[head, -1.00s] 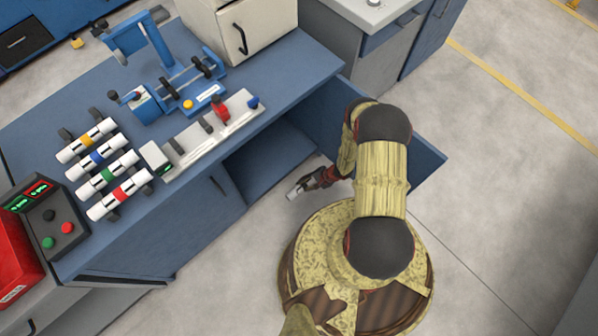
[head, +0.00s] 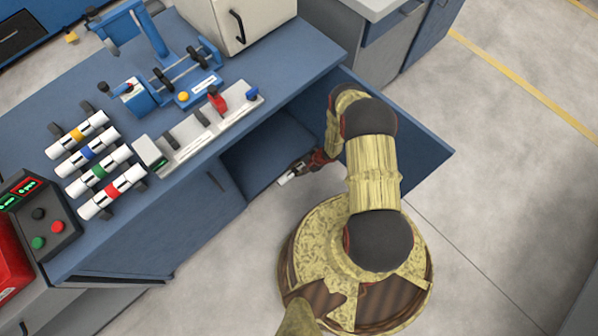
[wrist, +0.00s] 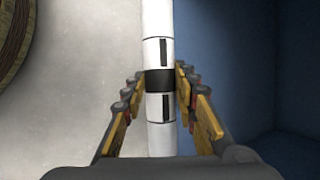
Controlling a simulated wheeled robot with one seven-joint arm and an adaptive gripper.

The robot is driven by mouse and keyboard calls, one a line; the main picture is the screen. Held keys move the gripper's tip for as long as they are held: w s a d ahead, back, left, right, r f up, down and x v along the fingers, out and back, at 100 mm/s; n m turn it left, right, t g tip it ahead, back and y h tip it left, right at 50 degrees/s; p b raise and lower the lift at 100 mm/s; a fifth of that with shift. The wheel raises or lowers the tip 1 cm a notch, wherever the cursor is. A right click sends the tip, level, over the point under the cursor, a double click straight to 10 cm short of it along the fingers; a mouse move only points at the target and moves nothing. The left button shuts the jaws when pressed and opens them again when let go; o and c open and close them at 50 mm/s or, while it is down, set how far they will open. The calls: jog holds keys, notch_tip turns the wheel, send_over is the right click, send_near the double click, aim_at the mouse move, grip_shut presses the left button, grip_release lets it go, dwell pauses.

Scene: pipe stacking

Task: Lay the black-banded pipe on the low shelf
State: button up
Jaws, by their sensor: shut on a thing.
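The black-banded pipe (wrist: 158,110) is white with a black band at its middle. In the wrist view it runs up the picture between the two fingers of my gripper (wrist: 158,82), which is shut on it around the band. In the head view, my gripper (head: 306,168) is at the open cupboard's front, and a white end of the pipe (head: 286,179) shows beside it. The low shelf (head: 268,150) is the blue surface inside the cupboard. The pipe's end is at or near the shelf's front edge; I cannot tell whether they touch.
The open cupboard door (head: 420,150) stands right of my arm. On the bench (head: 300,62) is a rack of pipes with yellow, blue, green and red bands (head: 113,192). A blue fixture (head: 160,80) and a grey strip (head: 205,130) stand on it too.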

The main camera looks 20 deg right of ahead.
jog(key=b, duration=0.7)
send_near(274, 163)
jog(key=shift+s+a+r, duration=0.6)
jog(key=shift+s+r, duration=0.3)
jog(key=shift+s, duration=0.25)
jog(key=shift+w+a+f, duration=0.2)
jog(key=shift+w+f, duration=0.45)
jog(key=shift+f, duration=0.25)
jog(key=shift+w+a+f, duration=0.2)
jog(key=shift+w+f, duration=0.45)
jog(key=shift+f, duration=0.3)
jog(key=shift+w+a+f, duration=0.2)
jog(key=shift+w+f, duration=0.45)
jog(key=shift+f, duration=0.25)
jog(key=shift+f, duration=0.25)
jog(key=o, duration=1.3)
jog(key=shift+c, duration=0.2)
jog(key=v, duration=1.2)
jog(key=shift+s, duration=0.1)
